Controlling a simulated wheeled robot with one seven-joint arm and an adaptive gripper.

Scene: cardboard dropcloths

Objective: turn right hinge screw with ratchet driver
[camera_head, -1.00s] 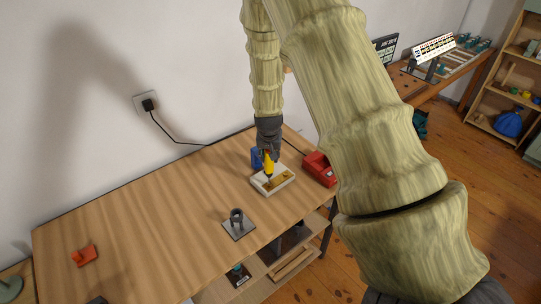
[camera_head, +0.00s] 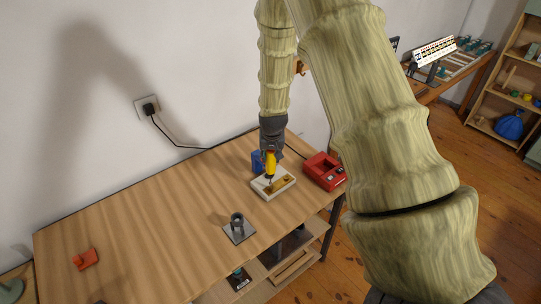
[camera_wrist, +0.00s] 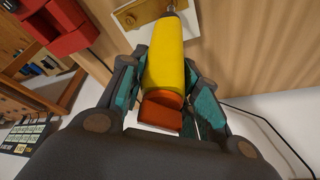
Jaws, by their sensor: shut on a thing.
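My gripper (camera_head: 270,153) is shut on the yellow ratchet driver (camera_head: 270,164), which points down over the white tray-like block (camera_head: 289,184). In the wrist view the driver's yellow handle (camera_wrist: 164,58), with its red-orange end, sits between my finger pads. Its grey tip reaches toward the pale block (camera_wrist: 120,18) at the top of that view. A brass hinge plate (camera_head: 281,185) lies on the block, and it also shows in the wrist view (camera_wrist: 143,10). The screws are too small to make out.
A red device (camera_head: 324,171) stands right of the block, and a blue item (camera_head: 257,161) stands behind it. A grey plate with a dark ring holder (camera_head: 238,228) is nearer the front. The middle of the wooden table (camera_head: 160,215) is clear.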

